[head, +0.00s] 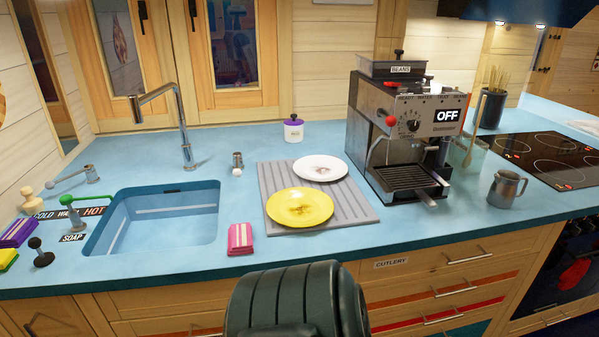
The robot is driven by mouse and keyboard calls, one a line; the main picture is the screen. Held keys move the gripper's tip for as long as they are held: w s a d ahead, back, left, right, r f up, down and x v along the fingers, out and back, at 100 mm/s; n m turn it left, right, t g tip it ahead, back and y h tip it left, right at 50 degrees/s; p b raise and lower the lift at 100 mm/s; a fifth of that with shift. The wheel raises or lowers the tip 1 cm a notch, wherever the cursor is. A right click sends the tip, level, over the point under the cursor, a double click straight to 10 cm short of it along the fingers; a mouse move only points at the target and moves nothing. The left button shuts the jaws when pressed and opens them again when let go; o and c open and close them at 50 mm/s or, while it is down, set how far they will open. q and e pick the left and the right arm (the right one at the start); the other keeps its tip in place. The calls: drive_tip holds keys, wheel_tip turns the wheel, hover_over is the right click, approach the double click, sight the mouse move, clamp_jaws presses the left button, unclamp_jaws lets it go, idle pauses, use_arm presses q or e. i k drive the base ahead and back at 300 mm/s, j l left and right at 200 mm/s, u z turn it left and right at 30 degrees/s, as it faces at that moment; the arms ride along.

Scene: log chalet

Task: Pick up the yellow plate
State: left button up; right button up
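The yellow plate (300,207) lies flat on a grey ribbed draining board (352,210) on the blue worktop, with a brownish smear on its middle. A white plate (320,168) lies just behind it on the same board, also with a smear. The two plates are very close at their near edges; I cannot tell whether they touch. A dark green rounded part, probably mine, shows at the bottom centre in front of the counter. Neither gripper's fingers are in view, and nothing is holding the yellow plate.
A sink (155,218) with a tall tap (184,130) is left of the board. A coffee machine (405,135) stands close on the right, with a metal jug (505,189) beyond. A small white pot (293,131) stands behind.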

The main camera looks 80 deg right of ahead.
sight(294, 207)
drive_tip(key=z, duration=2.8)
